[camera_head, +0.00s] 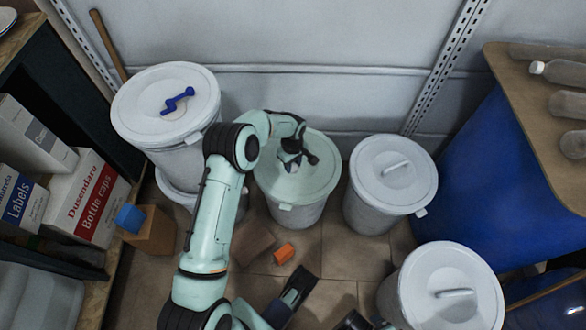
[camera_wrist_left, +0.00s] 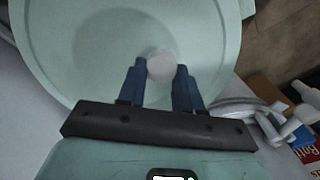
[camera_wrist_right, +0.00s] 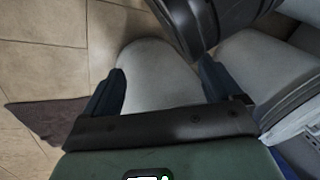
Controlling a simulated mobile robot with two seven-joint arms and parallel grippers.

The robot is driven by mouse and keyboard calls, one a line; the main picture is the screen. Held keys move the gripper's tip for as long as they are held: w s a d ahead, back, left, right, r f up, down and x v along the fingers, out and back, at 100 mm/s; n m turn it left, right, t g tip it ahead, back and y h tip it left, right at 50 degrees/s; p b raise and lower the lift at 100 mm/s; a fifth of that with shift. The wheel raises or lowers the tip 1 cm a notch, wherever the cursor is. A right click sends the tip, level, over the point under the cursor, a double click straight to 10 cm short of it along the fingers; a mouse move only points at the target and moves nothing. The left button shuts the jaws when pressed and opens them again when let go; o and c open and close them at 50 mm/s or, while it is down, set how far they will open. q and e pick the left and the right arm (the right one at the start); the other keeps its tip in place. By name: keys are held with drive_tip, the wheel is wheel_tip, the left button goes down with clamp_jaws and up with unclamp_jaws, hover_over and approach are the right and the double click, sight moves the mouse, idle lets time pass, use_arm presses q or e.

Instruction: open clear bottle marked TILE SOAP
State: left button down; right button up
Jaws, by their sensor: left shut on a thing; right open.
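My left gripper (camera_head: 295,160) reaches down to the pale green lid (camera_head: 318,182) of the middle drum. In the left wrist view its blue fingers (camera_wrist_left: 160,70) are shut on a small round whitish knob (camera_wrist_left: 160,66) in the middle of that lid (camera_wrist_left: 95,50). The lid looks seated on the drum. My right gripper (camera_wrist_right: 160,85) is open in the right wrist view; a grey-white rounded thing, which I cannot identify, shows between and beyond its fingers. Several clear bottles (camera_head: 565,72) lie on the brown board at the right. I can read no TILE SOAP marking anywhere.
White lidded drums stand at left (camera_head: 165,135), right (camera_head: 385,195) and front right (camera_head: 450,300); the left one has a blue handle (camera_head: 178,101). Boxes (camera_head: 88,200) fill the left shelf. An orange piece (camera_head: 284,253) lies on the tiled floor.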

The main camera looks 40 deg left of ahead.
sight(293, 166)
use_arm(q)
wheel_tip(293, 166, down, 4)
drive_tip(key=shift+r+b, duration=0.2)
drive_tip(key=shift+b, duration=0.15)
drive_tip(key=shift+r, duration=0.1)
use_arm(e)
drive_tip(key=shift+s+d+f+g, duration=0.15)
drive_tip(key=shift+s+f+g, duration=0.25)
drive_tip(key=shift+s+f, duration=0.45)
drive_tip(key=shift+s, duration=0.15)
use_arm(q)
drive_tip(key=shift+f, duration=0.2)
drive_tip(key=c, duration=0.8)
unclamp_jaws()
drive_tip(key=shift+o, duration=0.2)
use_arm(e)
drive_tip(key=shift+s+f, duration=0.1)
drive_tip(key=shift+f, duration=0.05)
